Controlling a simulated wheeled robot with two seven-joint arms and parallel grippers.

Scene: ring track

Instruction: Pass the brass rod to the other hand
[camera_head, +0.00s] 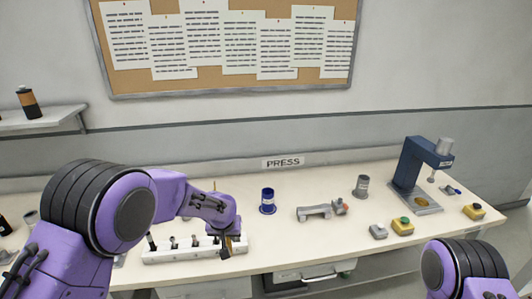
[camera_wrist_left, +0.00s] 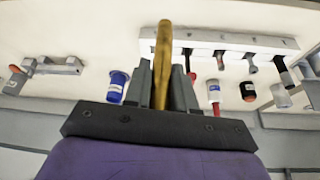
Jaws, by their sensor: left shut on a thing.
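The brass rod (camera_wrist_left: 163,45) shows in the left wrist view, held between the fingers of my left gripper (camera_wrist_left: 162,88) and sticking out past their tips. In the head view my left gripper (camera_head: 226,246) is over the right end of a white rack (camera_head: 165,257) on the bench, and the rod is mostly hidden there. The rack also shows in the left wrist view (camera_wrist_left: 215,38), with several tools along it. I cannot tell whether the rod touches the rack. Of my right arm only a purple and black part shows at the lower right; its gripper is out of view.
A blue can (camera_head: 267,202) and a grey bracket (camera_head: 314,212) stand right of the rack. A grey cup (camera_head: 361,186), a blue press (camera_head: 408,167) and button boxes (camera_head: 402,226) are farther right. The bench front (camera_head: 290,255) between the arms is mostly clear.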

